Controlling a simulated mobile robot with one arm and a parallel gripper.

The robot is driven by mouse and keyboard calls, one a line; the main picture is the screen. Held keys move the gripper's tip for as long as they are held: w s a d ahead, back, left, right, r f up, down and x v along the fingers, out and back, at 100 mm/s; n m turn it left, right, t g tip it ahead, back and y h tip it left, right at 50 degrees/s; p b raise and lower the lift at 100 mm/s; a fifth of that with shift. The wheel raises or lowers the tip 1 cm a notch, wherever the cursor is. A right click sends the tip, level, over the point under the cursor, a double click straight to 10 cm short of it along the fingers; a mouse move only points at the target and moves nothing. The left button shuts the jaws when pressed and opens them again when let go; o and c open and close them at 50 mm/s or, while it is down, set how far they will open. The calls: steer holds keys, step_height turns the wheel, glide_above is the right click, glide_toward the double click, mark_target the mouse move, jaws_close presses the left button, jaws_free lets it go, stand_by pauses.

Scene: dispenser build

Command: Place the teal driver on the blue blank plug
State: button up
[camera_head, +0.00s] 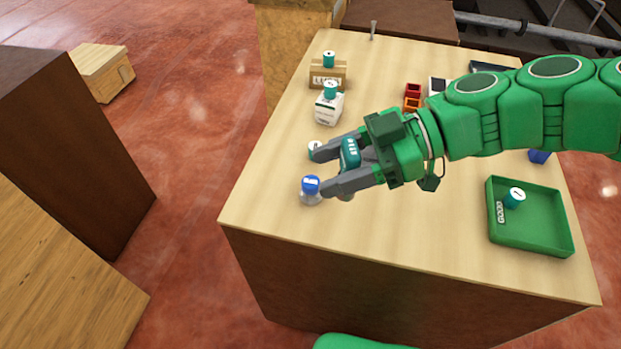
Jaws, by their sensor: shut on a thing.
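A teal driver (349,153) with white markings stands roughly upright between the fingers of my gripper (328,170). My gripper is shut on it, and the fingers hide its lower part. The blue blank plug (311,185) is a blue cap on a clear, greyish base, close to the near-left edge of the table. It stands just left of the lower finger's tip; I cannot tell whether they touch. The driver is to the right of and behind the plug in the picture, not on it.
A small white-topped piece (315,147) is by the upper fingertip. Behind it stand a white box (329,108) and a brown box (322,72), each with a teal-topped piece. A green tray (545,240) is at right. The table (400,240) is bare in front of my gripper.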

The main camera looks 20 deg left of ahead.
steer(key=shift+w+a+f, duration=0.15)
steer(key=shift+a+f, duration=0.1)
steer(key=shift+a, duration=0.05)
steer(key=w+a+f, duration=0.2)
steer(key=w+f, duration=0.1)
steer(key=w+a+f, duration=0.3)
steer(key=w, duration=0.1)
steer(key=w+a+f, duration=0.2)
steer(key=w+f, duration=0.1)
steer(key=shift+w+a+f, duration=0.3)
steer(key=shift+w, duration=0.05)
steer(key=shift+f, duration=1.45)
steer(key=shift+f, duration=0.15)
steer(key=o, duration=1.1)
steer(key=shift+o, duration=0.2)
steer(key=v, duration=1.2)
